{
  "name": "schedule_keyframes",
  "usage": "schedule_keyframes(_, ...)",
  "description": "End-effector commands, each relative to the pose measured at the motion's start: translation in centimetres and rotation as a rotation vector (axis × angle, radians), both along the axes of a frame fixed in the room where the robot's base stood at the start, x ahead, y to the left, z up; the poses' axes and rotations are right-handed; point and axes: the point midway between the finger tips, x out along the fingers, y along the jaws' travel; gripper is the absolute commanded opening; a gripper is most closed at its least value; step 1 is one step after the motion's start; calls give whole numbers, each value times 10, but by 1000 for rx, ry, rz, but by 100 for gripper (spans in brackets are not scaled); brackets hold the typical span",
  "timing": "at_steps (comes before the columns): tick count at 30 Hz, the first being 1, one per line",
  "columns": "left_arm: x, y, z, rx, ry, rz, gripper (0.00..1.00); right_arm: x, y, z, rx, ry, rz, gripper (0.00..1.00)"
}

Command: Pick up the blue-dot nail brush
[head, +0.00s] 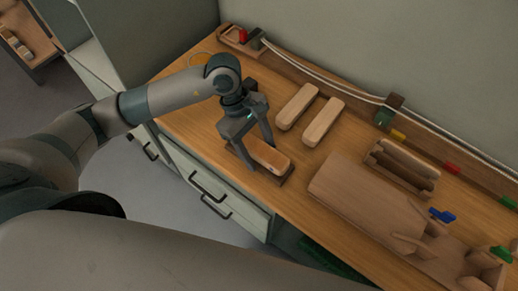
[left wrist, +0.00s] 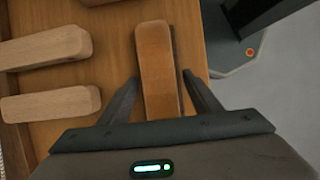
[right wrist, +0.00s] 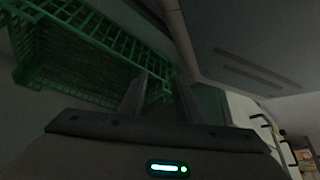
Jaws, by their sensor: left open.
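A long, rounded wooden block (head: 270,160) lies in a low darker wooden holder at the table's front edge. I see no blue dot on it, so I cannot tell if it is the blue-dot nail brush. My left gripper (head: 262,157) is open, with its fingers on either side of this block. The left wrist view shows the orange-brown block (left wrist: 155,65) running between the open fingers (left wrist: 163,95), with gaps on both sides. My right gripper (right wrist: 160,95) is open and empty, away from the tabletop, in front of a green wire basket (right wrist: 75,50).
Two pale wooden blocks (head: 297,106) (head: 321,121) lie behind the left gripper. A slotted wooden rack (head: 402,165) and a large wooden fixture (head: 360,195) with blue and green clamps stand to the right. A rail with a cable runs along the wall.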

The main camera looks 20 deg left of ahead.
Motion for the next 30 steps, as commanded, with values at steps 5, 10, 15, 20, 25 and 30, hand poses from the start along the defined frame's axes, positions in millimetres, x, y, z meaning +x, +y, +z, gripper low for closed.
schedule_keyframes(5, 0, 0, 0, 0, 0, 0, 43, 2, 2, 1, 3, -4, 1, 31)
schedule_keyframes(10, 0, 0, 0, 0, 0, 0, 8, 2, 2, 1, 3, -4, 1, 31)
schedule_keyframes(15, 0, 0, 1, 0, -1, 0, 8, 2, 2, 1, 3, -5, 1, 31)
schedule_keyframes(20, 1, 0, 2, -1, -2, 0, 8, 2, 2, 1, 3, -6, 1, 31)
schedule_keyframes(25, 1, 0, 12, -2, -3, -2, 8, 9, 5, 1, 9, -26, 1, 31)
schedule_keyframes(30, 2, 0, 32, -2, -6, -2, 8, 32, 15, 10, 29, -87, 2, 31)
